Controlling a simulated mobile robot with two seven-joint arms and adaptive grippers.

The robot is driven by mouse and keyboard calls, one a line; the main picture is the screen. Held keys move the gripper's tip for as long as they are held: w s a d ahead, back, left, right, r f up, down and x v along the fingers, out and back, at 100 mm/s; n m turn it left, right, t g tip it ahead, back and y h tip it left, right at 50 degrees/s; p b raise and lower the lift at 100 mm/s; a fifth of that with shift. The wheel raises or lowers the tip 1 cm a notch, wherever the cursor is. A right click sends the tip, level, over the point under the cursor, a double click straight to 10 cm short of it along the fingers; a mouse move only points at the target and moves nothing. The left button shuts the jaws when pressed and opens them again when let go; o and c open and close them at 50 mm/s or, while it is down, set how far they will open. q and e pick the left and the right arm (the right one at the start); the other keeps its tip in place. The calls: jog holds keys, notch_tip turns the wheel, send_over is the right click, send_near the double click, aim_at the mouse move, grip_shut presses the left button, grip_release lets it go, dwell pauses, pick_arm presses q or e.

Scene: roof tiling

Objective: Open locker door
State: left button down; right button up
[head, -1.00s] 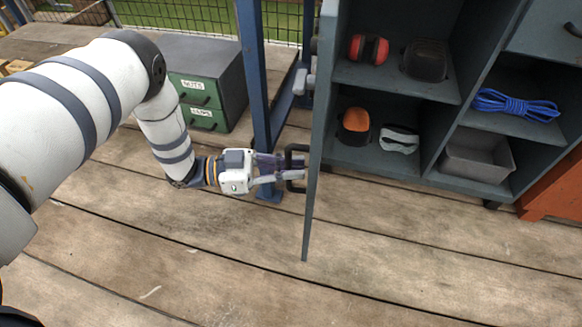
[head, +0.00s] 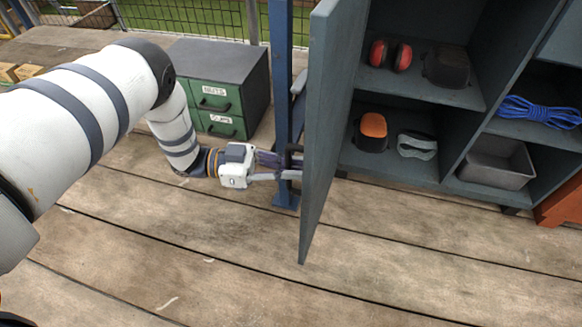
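The locker (head: 440,178) stands open at the right, and its grey door (head: 328,130) swings out toward me from the locker's left side. The dark door handle (head: 293,150) is on the outer face, partly hidden behind the door's edge. My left gripper (head: 284,168) reaches in from the left, with its fingers at the handle. It appears shut on the handle, though its fingertips are partly hidden by the door. My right gripper is not in view.
A blue post (head: 282,80) stands close behind my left gripper. A grey cabinet with green drawers (head: 218,102) is behind my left arm. The locker shelves hold red ear muffs (head: 390,55), an orange item (head: 373,125), blue rope (head: 540,112) and a grey bin (head: 497,163). The front decking is clear.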

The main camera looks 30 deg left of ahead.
pick_arm(q)
jog(key=shift+s+f, duration=0.25)
jog(key=shift+s, duration=0.05)
jog(key=c, duration=1.7)
grip_release()
jog(key=shift+r, duration=0.1)
jog(key=shift+o, duration=0.2)
jog(key=shift+w, duration=0.1)
jog(key=v, duration=1.2)
